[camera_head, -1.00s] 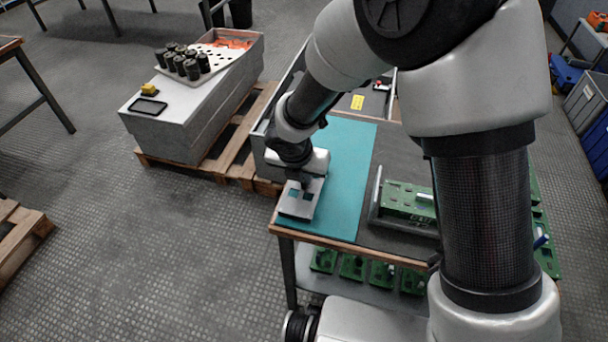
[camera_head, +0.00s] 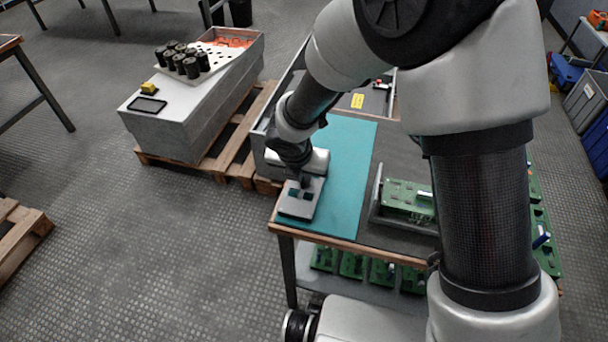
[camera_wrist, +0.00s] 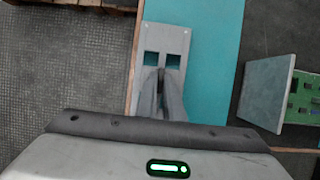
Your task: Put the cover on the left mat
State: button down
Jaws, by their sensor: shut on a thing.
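The cover (camera_head: 299,207) is a flat light-grey plate with two square cut-outs. It lies at or just above the left edge of the teal left mat (camera_head: 345,175); I cannot tell if it touches. In the wrist view the cover (camera_wrist: 167,45) overlaps the left edge of the mat (camera_wrist: 217,60). My gripper (camera_head: 304,182) is over the cover. In the wrist view its fingers (camera_wrist: 161,78) are together at the cover's middle, shut on a part that they hide.
A green circuit board (camera_head: 408,197) with an upright grey plate stands on the dark mat to the right. Several green boards (camera_head: 352,267) lie on the shelf below. A grey crate (camera_head: 195,110) with capacitors stands on a pallet at the left. The teal mat's middle is clear.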

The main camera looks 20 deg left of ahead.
jog(key=c, duration=1.8)
grip_release()
jog(key=p+v, duration=0.6)
jog(key=v, duration=1.1)
jog(key=d+r+m+h, duration=0.1)
jog(key=d+r+m, duration=0.5)
jog(key=d+m, duration=0.25)
jog(key=d+r+m+h, duration=0.1)
jog(key=d+r+m, duration=0.5)
jog(key=d, duration=0.4)
jog(key=s+d+r+m+t+y, duration=0.1)
jog(key=s+d+r+m, duration=0.3)
jog(key=m, duration=0.7)
jog(key=s+d+r+m+y, duration=0.1)
jog(key=s+d+r+m, duration=0.1)
jog(key=s+d+m, duration=0.7)
jog(key=shift+m, duration=0.75)
jog(key=r+p, duration=0.4)
jog(key=w+a+r+p, duration=0.1)
jog(key=r+p, duration=0.3)
jog(key=p, duration=0.1)
jog(key=w+a+r+p, duration=0.1)
jog(key=r+p, duration=0.4)
jog(key=shift+w+a, duration=0.15)
jog(key=shift+w, duration=0.05)
